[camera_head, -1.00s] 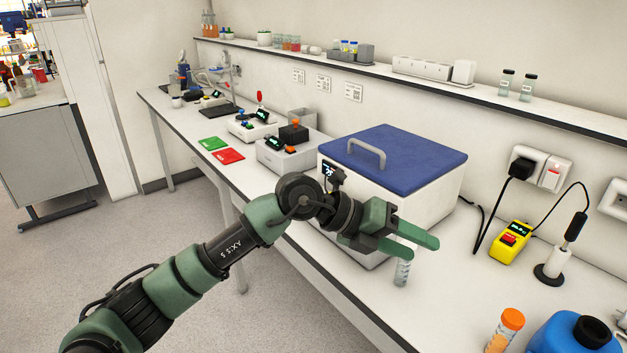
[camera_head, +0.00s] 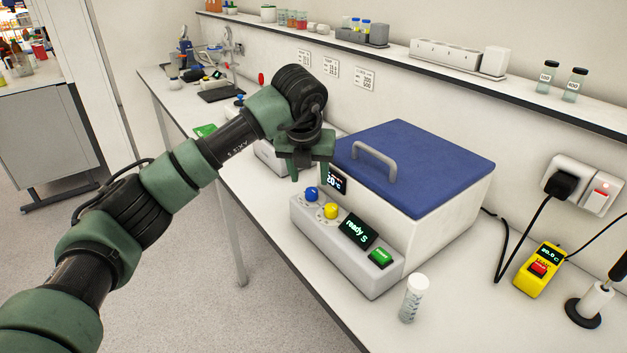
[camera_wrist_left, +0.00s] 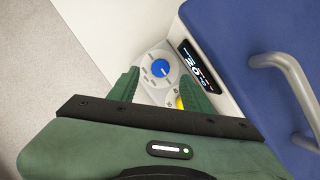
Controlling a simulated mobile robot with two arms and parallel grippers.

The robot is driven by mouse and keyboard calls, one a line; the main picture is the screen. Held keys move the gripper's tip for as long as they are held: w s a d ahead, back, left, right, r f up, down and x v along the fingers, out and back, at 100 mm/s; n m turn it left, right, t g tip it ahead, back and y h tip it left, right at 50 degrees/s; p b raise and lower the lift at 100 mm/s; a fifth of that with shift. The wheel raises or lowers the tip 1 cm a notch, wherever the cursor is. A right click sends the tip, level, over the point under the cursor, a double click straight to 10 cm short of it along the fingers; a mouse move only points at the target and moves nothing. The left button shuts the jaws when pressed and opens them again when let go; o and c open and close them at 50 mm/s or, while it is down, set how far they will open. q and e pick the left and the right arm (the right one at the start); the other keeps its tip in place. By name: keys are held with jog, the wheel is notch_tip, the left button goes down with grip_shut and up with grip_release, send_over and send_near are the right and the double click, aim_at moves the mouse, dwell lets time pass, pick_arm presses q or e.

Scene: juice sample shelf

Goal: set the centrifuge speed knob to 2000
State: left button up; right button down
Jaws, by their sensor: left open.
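The centrifuge (camera_head: 447,231) is a white box with a blue lid and a grey front panel. The panel carries a blue knob (camera_head: 311,194), a yellow knob (camera_head: 331,211), a display reading "ready S" (camera_head: 357,229) and a green button (camera_head: 381,258). Which knob sets speed I cannot tell. My left gripper (camera_head: 310,172) points down, open and empty, just above the blue knob. In the left wrist view the blue knob (camera_wrist_left: 160,68) lies between and beyond the fingertips; the yellow knob (camera_wrist_left: 180,102) is partly hidden by the right finger. My right gripper is not in view.
A lid handle (camera_head: 376,160) rises near my left gripper. A capped tube (camera_head: 412,298) stands right of the panel. A yellow device (camera_head: 539,270) and a wall socket (camera_head: 582,185) with cables are farther right. Bench in front of the centrifuge is narrow.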

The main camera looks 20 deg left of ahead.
aim_at(311, 190)
pick_arm(q)
jog(key=x, duration=0.4)
jog(key=shift+s+f+p, duration=0.1)
jog(key=shift+p, duration=0.3)
jog(key=shift+x, duration=0.75)
jog(key=c, duration=0.9)
grip_shut()
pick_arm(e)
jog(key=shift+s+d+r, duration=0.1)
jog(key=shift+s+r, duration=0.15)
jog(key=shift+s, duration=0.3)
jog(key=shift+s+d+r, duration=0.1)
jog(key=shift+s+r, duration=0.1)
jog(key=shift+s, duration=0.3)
